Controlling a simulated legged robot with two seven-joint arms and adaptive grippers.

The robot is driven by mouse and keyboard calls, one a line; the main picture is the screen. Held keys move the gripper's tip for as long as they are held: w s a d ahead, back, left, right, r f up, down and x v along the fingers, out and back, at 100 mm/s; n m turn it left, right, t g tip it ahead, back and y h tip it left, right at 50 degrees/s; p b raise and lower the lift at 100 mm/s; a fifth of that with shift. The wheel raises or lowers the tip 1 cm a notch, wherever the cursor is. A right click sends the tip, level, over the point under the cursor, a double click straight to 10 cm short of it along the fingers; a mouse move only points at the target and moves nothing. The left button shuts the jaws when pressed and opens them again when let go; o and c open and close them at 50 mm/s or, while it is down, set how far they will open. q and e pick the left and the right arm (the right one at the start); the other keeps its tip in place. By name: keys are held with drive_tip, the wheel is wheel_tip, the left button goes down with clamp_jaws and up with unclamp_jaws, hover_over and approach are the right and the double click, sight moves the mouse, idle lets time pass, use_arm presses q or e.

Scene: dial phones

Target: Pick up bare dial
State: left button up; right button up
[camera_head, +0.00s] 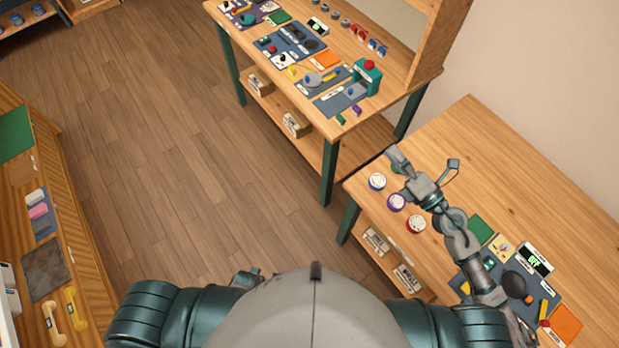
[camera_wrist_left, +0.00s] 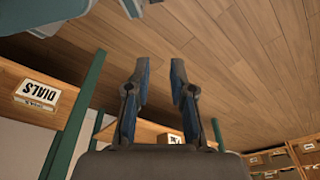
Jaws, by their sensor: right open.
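A green piece (camera_head: 396,169) is partly hidden behind my right gripper. I cannot tell which dial is the bare one. My right gripper (camera_head: 424,161) is open and empty, its fingers spread wide above the bench beside the dials. My left gripper (camera_wrist_left: 156,65) is open and empty in the left wrist view, with wooden floor beyond it.
A dark work mat (camera_head: 510,284) with parts and a display (camera_head: 535,260) lies nearer on the right bench. Another bench (camera_head: 425,75) at the back holds several parts. The floor between is clear.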

wheel_tip(320, 180, down, 3)
drive_tip(key=s+a+n+g+y, duration=0.1)
drive_tip(key=s+a+n+g, duration=0.1)
drive_tip(key=n+g, duration=0.45)
drive_tip(key=n+g+h, duration=0.6)
drive_tip(key=n+h, duration=0.2)
drive_tip(key=h, duration=0.4)
approach(396, 201)
drive_tip(key=f, duration=0.1)
drive_tip(key=f+p, duration=0.1)
drive_tip(key=shift+s+a+f, duration=0.15)
drive_tip(key=shift+a+f, duration=0.25)
drive_tip(key=x, duration=0.2)
drive_tip(key=w+p+x, duration=0.1)
drive_tip(key=x, duration=0.2)
drive_tip(key=shift+d, duration=0.1)
drive_tip(key=shift+f, duration=0.3)
use_arm(q)
drive_tip(key=s+a+f, duration=0.1)
drive_tip(key=s+f, duration=0.3)
drive_tip(key=s, duration=0.3)
drive_tip(key=s+a+f+g, duration=0.1)
drive_tip(key=s+f, duration=0.4)
drive_tip(key=s, duration=0.3)
drive_tip(key=shift+a, duration=0.25)
use_arm(e)
drive_tip(key=c, duration=1.3)
